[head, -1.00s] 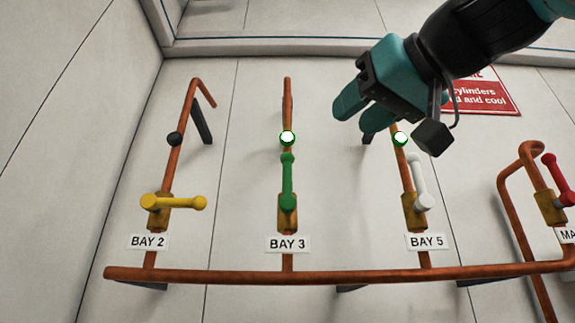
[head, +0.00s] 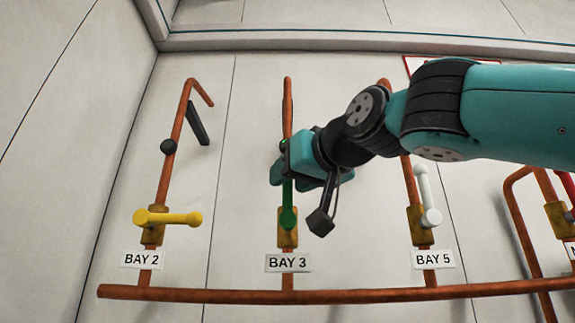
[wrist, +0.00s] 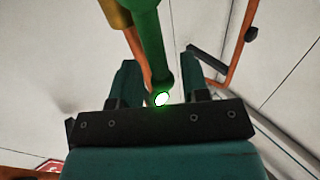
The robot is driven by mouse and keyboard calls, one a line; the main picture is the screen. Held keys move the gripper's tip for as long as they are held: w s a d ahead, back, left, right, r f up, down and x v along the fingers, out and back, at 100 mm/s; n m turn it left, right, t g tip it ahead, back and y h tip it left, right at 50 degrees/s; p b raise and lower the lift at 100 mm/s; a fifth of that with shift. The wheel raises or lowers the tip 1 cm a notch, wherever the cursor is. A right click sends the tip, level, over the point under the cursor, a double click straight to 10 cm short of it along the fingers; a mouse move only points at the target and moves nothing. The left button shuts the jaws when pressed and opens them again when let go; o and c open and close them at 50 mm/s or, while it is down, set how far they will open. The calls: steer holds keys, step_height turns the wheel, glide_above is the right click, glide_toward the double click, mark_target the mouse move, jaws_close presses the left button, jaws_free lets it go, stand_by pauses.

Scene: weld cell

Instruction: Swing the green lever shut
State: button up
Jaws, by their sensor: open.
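The green lever (head: 288,205) is on the BAY 3 pipe, standing upright in line with the pipe above its brass valve body (head: 287,238). My gripper (head: 277,178) is at the upper end of the lever and hides that end in the head view. In the wrist view the green lever (wrist: 152,45) comes down between the two open teal fingers (wrist: 160,85), with a gap seen on each side. A lit white-green lamp (wrist: 162,99) shows just beyond the lever's end. I cannot tell whether a finger touches the lever.
A yellow lever (head: 168,218) lies crosswise on BAY 2 at the left. A white lever (head: 427,195) stands nearly upright on BAY 5, right of my gripper. A copper header pipe (head: 350,296) runs below. A red lever is partly visible at the right edge.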

steer(key=shift+w+a, duration=0.35)
steer(key=shift+w, duration=0.25)
jaws_close()
steer(key=shift+d+f, duration=0.1)
